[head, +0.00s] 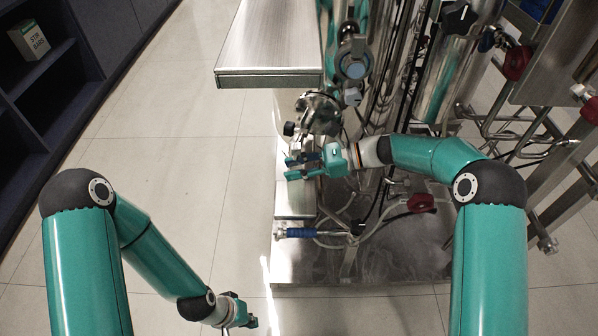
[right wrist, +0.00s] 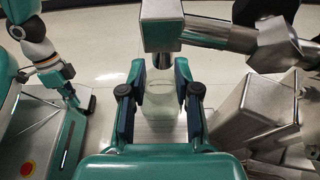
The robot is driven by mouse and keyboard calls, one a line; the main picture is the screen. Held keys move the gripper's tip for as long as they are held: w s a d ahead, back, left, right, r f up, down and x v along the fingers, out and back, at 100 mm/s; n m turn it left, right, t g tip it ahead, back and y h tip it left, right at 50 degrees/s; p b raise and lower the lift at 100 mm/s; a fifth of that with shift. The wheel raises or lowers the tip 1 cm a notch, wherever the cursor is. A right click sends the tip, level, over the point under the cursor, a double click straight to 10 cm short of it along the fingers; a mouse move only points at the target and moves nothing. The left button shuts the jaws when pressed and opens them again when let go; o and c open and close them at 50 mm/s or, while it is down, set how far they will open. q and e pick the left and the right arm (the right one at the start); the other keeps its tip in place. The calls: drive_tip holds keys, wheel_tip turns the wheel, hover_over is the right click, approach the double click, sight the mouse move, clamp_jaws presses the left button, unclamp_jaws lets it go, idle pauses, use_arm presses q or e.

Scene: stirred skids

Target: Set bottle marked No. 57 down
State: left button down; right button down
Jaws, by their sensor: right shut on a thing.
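My right gripper (head: 297,167) is beside the steel skid, its fingers pointing left in the head view. In the right wrist view, my right gripper (right wrist: 160,92) is shut on a pale, clear glass bottle (right wrist: 161,100) standing between its two fingers. The bottle looks about upright; a square steel fitting (right wrist: 162,28) hides its upper part. I cannot read any number on it, or tell if its base touches the pale surface below. In the head view the bottle cannot be made out. My left gripper (head: 243,317) hangs low at the bottom, away from the skid; its jaws are unclear.
The skid's pipes and valves (head: 320,115) crowd close behind and above my right gripper. A steel tabletop (head: 268,45) juts out at the top. A blue-handled valve (head: 294,233) sits below. Dark shelves (head: 60,75) stand at left; the tiled floor (head: 180,130) between is clear.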

drive_tip(key=shift+w+f+b, duration=0.2)
drive_tip(key=shift+f+b, duration=0.35)
drive_tip(key=shift+f, duration=0.25)
drive_tip(key=c, duration=0.8)
unclamp_jaws()
drive_tip(key=shift+d+r, duration=0.1)
drive_tip(key=shift+r, duration=0.05)
